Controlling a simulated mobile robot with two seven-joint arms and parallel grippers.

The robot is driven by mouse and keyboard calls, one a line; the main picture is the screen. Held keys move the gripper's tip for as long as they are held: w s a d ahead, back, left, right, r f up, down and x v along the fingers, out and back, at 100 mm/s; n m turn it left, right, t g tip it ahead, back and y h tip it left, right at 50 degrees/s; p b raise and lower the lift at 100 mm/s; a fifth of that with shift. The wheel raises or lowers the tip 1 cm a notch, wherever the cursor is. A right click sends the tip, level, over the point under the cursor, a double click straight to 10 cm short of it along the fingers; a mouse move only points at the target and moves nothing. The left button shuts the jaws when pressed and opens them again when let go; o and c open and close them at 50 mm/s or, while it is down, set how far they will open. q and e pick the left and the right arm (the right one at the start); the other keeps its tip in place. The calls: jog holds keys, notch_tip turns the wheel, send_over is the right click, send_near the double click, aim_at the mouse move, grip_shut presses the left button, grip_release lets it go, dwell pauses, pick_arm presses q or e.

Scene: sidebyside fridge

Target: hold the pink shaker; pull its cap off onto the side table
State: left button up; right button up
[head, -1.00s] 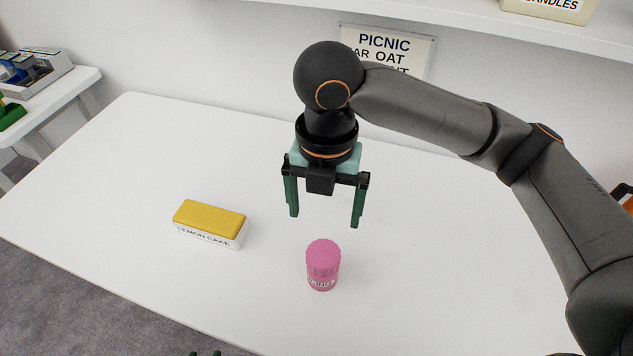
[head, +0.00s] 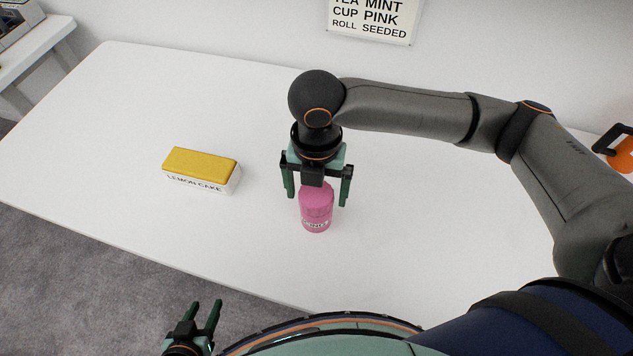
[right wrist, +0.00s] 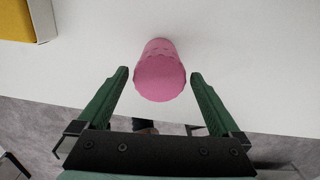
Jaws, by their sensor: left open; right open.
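The pink shaker (head: 317,212) stands upright on the white table, with lettering on its lower front. My right gripper (head: 317,193) is open and points down, its green fingers on either side of the shaker's upper part. In the right wrist view the shaker's cap (right wrist: 160,78) shows between the two open fingertips (right wrist: 159,75), with a gap on each side. My left gripper (head: 208,310) is open and empty, low in the head view, in front of the table's front edge. The right gripper's body hides part of the cap in the head view.
A white box with a yellow top, marked LEMON CAKE (head: 200,172), lies left of the shaker. The white table (head: 110,130) is otherwise largely clear. A smaller white table (head: 32,50) stands at the far left. An orange item (head: 620,155) is at the right edge.

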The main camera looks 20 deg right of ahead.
aim_at(316, 194)
jog(key=c, duration=1.2)
jog(key=o, duration=1.2)
notch_tip(316, 194, up, 13)
jog(key=p, duration=0.1)
jog(key=shift+f+p, duration=0.2)
jog(key=shift+p, duration=0.2)
